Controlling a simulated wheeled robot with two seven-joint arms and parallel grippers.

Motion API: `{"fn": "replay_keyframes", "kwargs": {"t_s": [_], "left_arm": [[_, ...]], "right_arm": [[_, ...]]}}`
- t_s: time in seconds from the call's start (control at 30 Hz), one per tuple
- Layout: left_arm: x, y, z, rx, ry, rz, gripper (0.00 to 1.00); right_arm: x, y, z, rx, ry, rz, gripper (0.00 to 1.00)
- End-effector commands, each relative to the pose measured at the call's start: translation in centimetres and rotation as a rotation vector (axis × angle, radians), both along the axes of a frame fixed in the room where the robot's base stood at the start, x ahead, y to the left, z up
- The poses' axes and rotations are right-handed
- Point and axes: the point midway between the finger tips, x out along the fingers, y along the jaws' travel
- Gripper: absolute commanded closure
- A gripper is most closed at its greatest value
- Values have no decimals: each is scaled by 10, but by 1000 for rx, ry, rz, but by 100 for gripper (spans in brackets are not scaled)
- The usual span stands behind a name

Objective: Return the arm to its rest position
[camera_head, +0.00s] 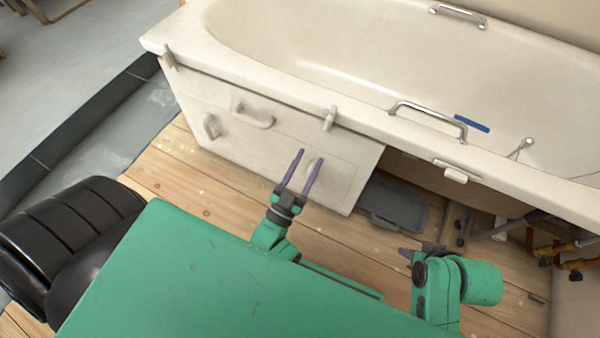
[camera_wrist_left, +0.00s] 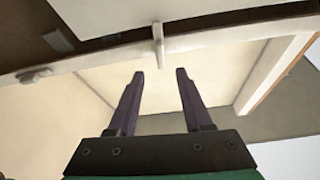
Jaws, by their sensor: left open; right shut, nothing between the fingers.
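My left gripper (camera_head: 304,172) is in front of the white bath panel in the head view, its two purple fingers apart and nothing between them. In the left wrist view the same open fingers (camera_wrist_left: 160,74) point toward the pale panel and a small clip on the tub's edge. I cannot tell how far the fingertips are from the panel. My right gripper (camera_head: 408,253) is to the right, low over the wooden floor, folded close to its green arm. Its fingers are partly hidden and look closed and empty.
A bathtub (camera_head: 290,100) with a metal grab handle (camera_head: 428,116) and a blue object (camera_head: 471,124) inside fills the back. Its front panel (camera_head: 270,150) has handles. Wooden floor (camera_head: 185,190) is clear at left.

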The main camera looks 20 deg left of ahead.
Motion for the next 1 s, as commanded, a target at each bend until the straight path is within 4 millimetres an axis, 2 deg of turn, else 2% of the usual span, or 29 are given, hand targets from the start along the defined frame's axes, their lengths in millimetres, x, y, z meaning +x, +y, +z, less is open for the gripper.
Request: {"fn": "replay_keyframes", "kwargs": {"t_s": [0.03,0.13,0.33,0.83,0.93,1.0], "left_arm": [[-13,1,-6,1,5,-1,50],[-32,3,-14,1,3,-2,50],[-45,5,-19,-1,0,0,50],[-43,5,-19,0,8,-3,50],[-28,4,-25,4,91,-25,50],[-11,3,-35,12,212,-55,50]], "right_arm": [[-1,-1,1,-2,4,-1,100],[-1,-1,1,-3,7,-1,100],[-1,-1,1,-3,7,-1,100],[-1,-1,0,-3,7,-1,100],[-2,-1,0,-3,7,-1,100],[-1,-1,0,-3,7,-1,100]]}}
